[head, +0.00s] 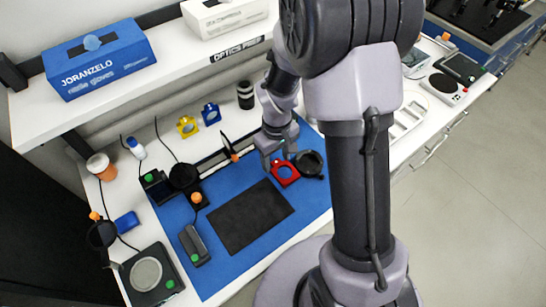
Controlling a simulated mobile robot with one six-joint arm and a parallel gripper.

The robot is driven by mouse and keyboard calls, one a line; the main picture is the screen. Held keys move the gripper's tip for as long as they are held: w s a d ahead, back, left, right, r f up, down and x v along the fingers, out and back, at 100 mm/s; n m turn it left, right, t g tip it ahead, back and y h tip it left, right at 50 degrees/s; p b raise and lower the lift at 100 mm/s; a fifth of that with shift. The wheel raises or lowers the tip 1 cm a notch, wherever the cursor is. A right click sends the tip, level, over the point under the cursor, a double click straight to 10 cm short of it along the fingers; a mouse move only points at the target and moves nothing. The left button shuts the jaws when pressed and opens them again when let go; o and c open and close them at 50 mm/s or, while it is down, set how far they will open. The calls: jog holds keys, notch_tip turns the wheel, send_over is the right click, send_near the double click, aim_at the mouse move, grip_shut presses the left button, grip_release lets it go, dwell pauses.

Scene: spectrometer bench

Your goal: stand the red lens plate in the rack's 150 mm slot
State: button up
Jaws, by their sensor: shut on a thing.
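The red lens plate (285,174) is at the right part of the blue mat, with a round opening in its middle. My gripper (278,160) reaches down over it from above and is shut on its upper edge. I cannot tell whether the plate touches the mat. A pale, dark-edged rail (209,163) runs along the back edge of the mat and looks like the rack. Its slot marks are too small to read, and my arm hides its right part.
A dark thin piece with an orange knob (234,157) stands at the rail. A round black holder (309,163) is close right of the red plate. Yellow (187,126) and blue (211,113) lens plates stand behind. A black pad (250,217) lies bare on the blue mat (305,210).

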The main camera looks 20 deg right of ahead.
aim_at(274, 158)
jog(key=shift+w+d+f, duration=0.1)
jog(key=shift+w+d, duration=0.05)
jog(key=shift+w, duration=0.9)
jog(key=f, duration=0.2)
jog(key=w+f+b, duration=0.1)
jog(key=shift+f, duration=0.35)
jog(key=shift+s, duration=0.1)
jog(key=shift+f+b, duration=0.15)
jog(key=shift+b, duration=0.25)
jog(key=o, duration=1.6)
jog(key=shift+c, duration=0.2)
